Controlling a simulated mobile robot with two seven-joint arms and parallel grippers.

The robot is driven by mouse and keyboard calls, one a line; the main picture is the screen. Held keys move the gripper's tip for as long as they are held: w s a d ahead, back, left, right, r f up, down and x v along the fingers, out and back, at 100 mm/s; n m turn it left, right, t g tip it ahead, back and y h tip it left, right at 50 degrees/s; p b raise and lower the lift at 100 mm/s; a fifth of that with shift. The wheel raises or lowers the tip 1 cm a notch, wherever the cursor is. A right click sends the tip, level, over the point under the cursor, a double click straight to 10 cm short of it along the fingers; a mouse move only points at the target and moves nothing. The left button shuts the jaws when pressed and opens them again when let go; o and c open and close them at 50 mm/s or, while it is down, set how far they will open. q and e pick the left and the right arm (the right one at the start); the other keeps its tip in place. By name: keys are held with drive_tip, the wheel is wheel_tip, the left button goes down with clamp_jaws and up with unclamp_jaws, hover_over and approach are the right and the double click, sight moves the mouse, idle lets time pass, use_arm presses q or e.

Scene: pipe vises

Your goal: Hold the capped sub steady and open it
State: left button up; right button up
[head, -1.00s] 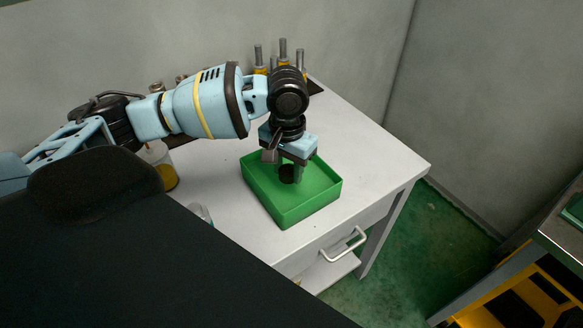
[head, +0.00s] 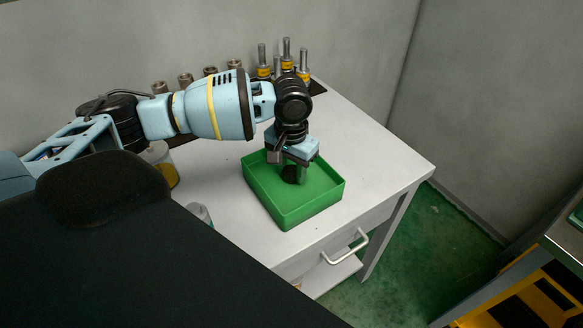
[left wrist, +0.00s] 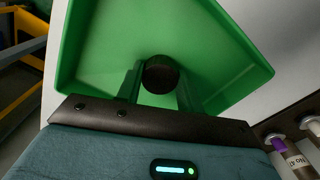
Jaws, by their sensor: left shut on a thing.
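My left gripper (head: 294,176) points down into a green tray (head: 322,205) on the white table. Its fingers are shut on a dark round piece (head: 289,174), at or close above the tray floor. In the left wrist view the dark piece (left wrist: 160,74) sits between the two fingers (left wrist: 158,86), its round dark end facing the camera. I cannot tell whether it is the cap or what lies under it. The rest of the tray (left wrist: 218,50) looks empty. My right gripper is not in view.
Several yellow-banded steel pieces (head: 287,60) stand at the back of the table (head: 385,165), beside a row of grey cylinders (head: 185,80). A jar with yellow contents (head: 162,165) and a smaller jar (head: 199,212) stand left of the tray. The table's right side is clear.

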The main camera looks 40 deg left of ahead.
sight(291, 171)
use_arm(q)
drive_tip(key=shift+f, duration=0.1)
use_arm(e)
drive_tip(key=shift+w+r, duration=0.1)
use_arm(q)
drive_tip(key=o, duration=1.1)
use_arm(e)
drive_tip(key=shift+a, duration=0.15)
use_arm(q)
drive_tip(key=shift+r, duration=0.3)
wheel_tip(291, 171, up, 12)
drive_tip(key=p, duration=0.1)
drive_tip(key=shift+f, duration=0.2)
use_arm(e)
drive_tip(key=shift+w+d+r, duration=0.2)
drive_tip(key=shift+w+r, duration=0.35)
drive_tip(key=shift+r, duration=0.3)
